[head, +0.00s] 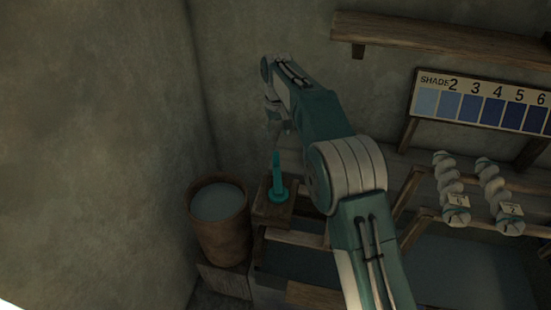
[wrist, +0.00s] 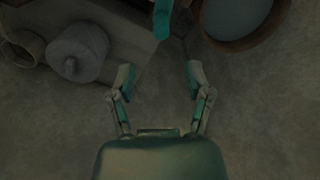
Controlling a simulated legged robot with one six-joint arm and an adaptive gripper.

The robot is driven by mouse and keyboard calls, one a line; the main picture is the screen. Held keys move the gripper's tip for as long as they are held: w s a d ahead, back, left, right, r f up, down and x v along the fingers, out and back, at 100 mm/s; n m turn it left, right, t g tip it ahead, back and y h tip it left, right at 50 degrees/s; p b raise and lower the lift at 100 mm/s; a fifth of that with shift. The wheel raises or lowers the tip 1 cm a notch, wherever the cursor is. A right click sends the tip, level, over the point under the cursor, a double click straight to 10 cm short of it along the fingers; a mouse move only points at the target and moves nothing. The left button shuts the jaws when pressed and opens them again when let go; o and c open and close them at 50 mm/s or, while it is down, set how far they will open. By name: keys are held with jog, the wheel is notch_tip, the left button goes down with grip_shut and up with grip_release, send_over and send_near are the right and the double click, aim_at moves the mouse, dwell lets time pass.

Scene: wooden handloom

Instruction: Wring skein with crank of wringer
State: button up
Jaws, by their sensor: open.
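A teal upright handle (head: 277,172) with a round base stands on a small wooden block beside the bucket; it looks like the wringer's crank. In the wrist view a teal piece (wrist: 162,18), likely the same handle, shows at the top edge, ahead of my fingers and apart from them. My gripper (wrist: 160,78) is open and empty, with its two fingers spread. In the head view my gripper (head: 275,118) hangs above the teal handle, partly hidden by my arm. I cannot make out a skein in the wringer.
A brown bucket (head: 220,237) of greyish liquid stands left of the handle; its rim (wrist: 284,12) shows at the wrist view's upper right. Two twisted skeins (head: 449,185) with tags hang at right below a shade chart (head: 480,102). A grey round object (wrist: 78,52) lies at upper left.

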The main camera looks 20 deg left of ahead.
aim_at(276, 152)
jog(key=shift+a+f, duration=0.15)
jog(key=shift+f, duration=0.1)
notch_tip(276, 152, down, 11)
jog(key=shift+r, duration=0.15)
grip_shut()
